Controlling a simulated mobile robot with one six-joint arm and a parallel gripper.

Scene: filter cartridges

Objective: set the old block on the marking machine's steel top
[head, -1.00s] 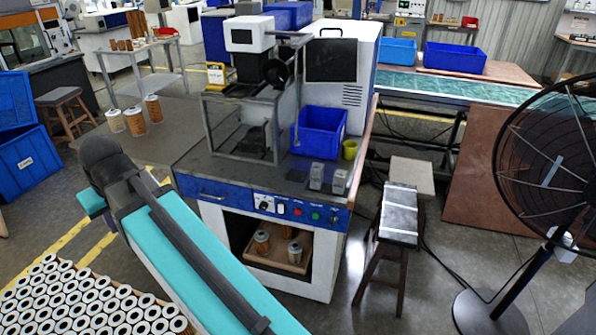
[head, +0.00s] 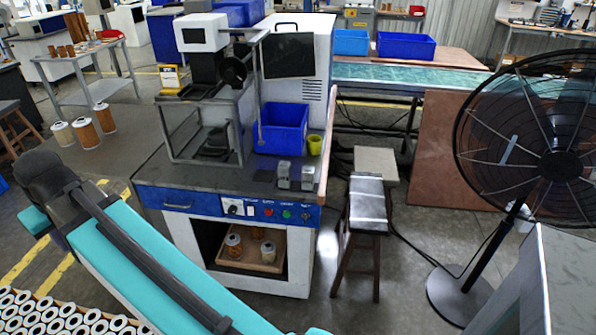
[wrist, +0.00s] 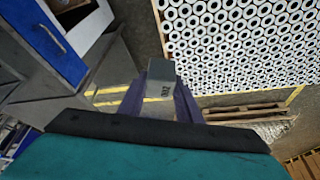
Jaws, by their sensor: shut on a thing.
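My gripper (wrist: 162,76) is shut on a small grey block (wrist: 163,94) with dark lettering, too small to read surely, in the wrist view. The block is held up in the air, away from the machine top. The gripper is outside the head view. The marking machine stands left of centre in the head view. Its dark steel top (head: 215,182) carries a framed stand, a blue bin (head: 281,128), a yellow-green cup (head: 314,145) and two small grey blocks (head: 283,174) (head: 307,178) near the front right edge.
The front left of the steel top is bare. A stool (head: 366,210) stands right of the machine, and a large black fan (head: 525,140) farther right. A grey cabinet (head: 565,275) fills the lower right corner. Many white-ended cartridges (wrist: 240,45) stand in rows in the wrist view.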

